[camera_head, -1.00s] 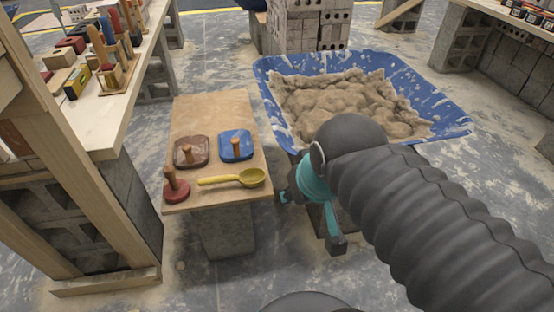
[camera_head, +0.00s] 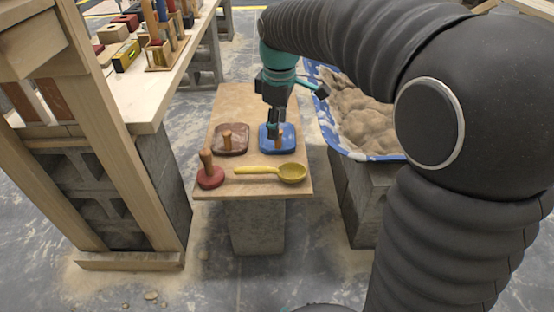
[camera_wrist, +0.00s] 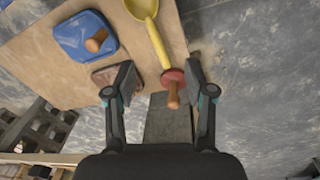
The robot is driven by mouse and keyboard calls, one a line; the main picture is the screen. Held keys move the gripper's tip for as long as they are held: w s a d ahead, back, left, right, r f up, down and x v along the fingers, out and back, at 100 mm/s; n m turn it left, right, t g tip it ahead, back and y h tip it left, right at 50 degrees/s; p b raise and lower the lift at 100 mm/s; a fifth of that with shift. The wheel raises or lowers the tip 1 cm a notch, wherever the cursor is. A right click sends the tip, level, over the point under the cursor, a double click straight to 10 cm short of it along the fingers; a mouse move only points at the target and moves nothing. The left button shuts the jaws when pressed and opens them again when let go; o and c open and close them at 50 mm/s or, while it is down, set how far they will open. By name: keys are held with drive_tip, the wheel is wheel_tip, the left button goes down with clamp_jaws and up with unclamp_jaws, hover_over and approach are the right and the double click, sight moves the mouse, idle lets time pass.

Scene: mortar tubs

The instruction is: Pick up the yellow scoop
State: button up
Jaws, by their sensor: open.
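The yellow scoop (camera_head: 270,171) lies on a small wooden board (camera_head: 240,103), with its bowl to the right and its handle to the left. In the wrist view the scoop (camera_wrist: 152,28) lies beyond the fingertips, its handle end between their lines of reach and its bowl at the top edge. My gripper (camera_head: 274,132) hangs over the board, in front of the blue float (camera_head: 268,141) in the head view. In the wrist view my gripper (camera_wrist: 160,78) has its two fingers wide apart with nothing held between them.
A round red tool with a wooden handle (camera_head: 210,176) sits at the scoop's handle end. A brown float (camera_head: 230,146) lies behind it. A blue tub of mortar (camera_head: 365,110) stands right of the board. A workbench (camera_head: 150,95) with tools stands at left.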

sight(261, 167)
drive_tip(key=w+a+f+n+b, duration=0.1)
drive_tip(key=f, duration=0.3)
drive_tip(key=w+a+f+n+b, duration=0.1)
drive_tip(key=w+a+f, duration=0.1)
drive_tip(key=f, duration=0.3)
drive_tip(key=w+a+f+n+g, duration=0.1)
drive_tip(key=w+f, duration=0.1)
drive_tip(key=f, duration=0.3)
drive_tip(key=shift+w+a+f+n+b, duration=0.1)
drive_tip(key=shift+a+f+n+b, duration=0.05)
drive_tip(key=shift+a+n+b, duration=0.2)
drive_tip(key=shift+s+d+f+b, duration=0.15)
drive_tip(key=shift+f+b, duration=0.1)
drive_tip(key=shift+f, duration=0.6)
drive_tip(key=shift+s+f+b, duration=0.1)
drive_tip(key=shift+f+b, duration=0.1)
drive_tip(key=shift+f, duration=0.65)
drive_tip(key=shift+s+d+f+b, duration=0.15)
drive_tip(key=shift+f+b, duration=0.1)
drive_tip(key=shift+f, duration=0.6)
drive_tip(key=shift+a, duration=0.1)
clamp_jaws()
